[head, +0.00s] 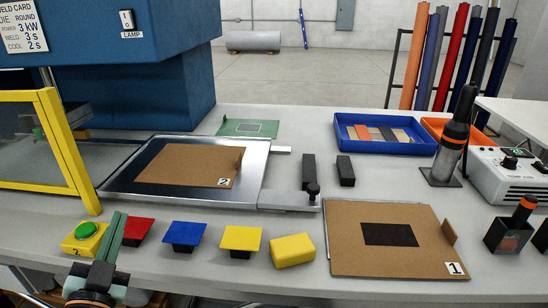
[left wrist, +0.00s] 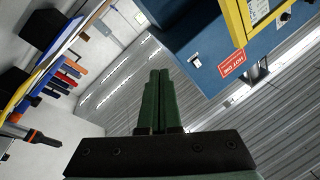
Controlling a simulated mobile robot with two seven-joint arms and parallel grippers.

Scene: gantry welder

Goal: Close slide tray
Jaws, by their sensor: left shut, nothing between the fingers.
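The slide tray (head: 258,165) is a shiny metal plate on the bench, sticking out to the right from beneath the blue welder. A brown board (head: 185,164) marked 2 lies on it. At its front right corner a metal arm (head: 290,201) carries a black knob (head: 314,190). My left gripper (head: 119,216) is at the front left, in front of the bench row of coloured blocks and well left of the knob. Its green fingers are together and empty; they also show shut in the left wrist view (left wrist: 158,75). My right gripper is not visible.
A yellow-framed guard (head: 62,150) stands left of the tray. A green button box (head: 86,236) and red, blue and yellow pieces line the front edge. Two dark blocks (head: 346,171) stand right of the tray. A second board (head: 390,255) marked 1 lies front right.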

